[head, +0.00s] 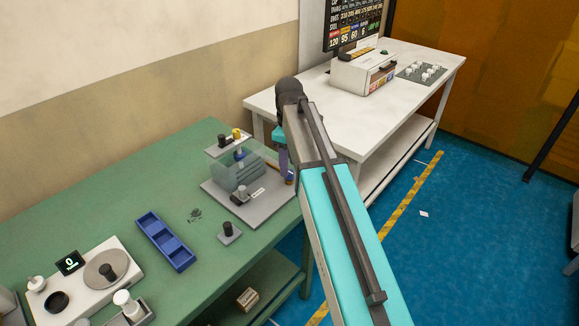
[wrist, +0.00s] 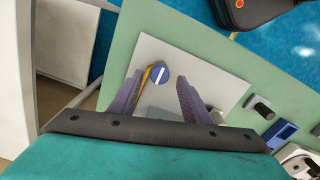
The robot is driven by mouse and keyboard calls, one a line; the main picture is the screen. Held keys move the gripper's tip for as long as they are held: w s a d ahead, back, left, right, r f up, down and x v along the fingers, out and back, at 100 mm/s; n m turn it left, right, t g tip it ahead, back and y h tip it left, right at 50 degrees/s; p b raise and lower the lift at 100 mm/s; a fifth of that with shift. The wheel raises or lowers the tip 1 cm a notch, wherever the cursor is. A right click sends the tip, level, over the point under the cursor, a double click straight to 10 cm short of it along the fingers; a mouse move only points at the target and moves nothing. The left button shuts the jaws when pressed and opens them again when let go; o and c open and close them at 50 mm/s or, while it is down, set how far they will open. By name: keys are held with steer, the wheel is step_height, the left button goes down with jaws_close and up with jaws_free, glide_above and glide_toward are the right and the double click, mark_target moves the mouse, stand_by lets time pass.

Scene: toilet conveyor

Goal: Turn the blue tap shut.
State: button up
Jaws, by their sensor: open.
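The blue tap (wrist: 158,75) is a round blue knob with a white bar across its top, seen from above in the wrist view. A yellow-orange piece (wrist: 147,79) runs beside it. It sits on a pale grey plate (wrist: 190,72), which also shows in the head view (head: 222,196). My gripper (wrist: 160,83) is open and empty, with its purple fingers on either side of the tap in the picture. I cannot tell its height above the tap. In the head view my gripper (head: 284,160) is at the plate's right end, and I cannot make out the tap there.
A clear tank (head: 236,172) with black and yellow knobs above it stands on the plate, left of my gripper. A black-topped knob (head: 240,193) stands in front. The green bench holds a blue tray (head: 165,241) and scale (head: 85,280). A white table (head: 410,62) is behind.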

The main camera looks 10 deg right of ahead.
steer(key=shift+f, duration=1.1)
steer(key=shift+c, duration=0.5)
steer(key=c, duration=1)
steer(key=shift+o, duration=0.2)
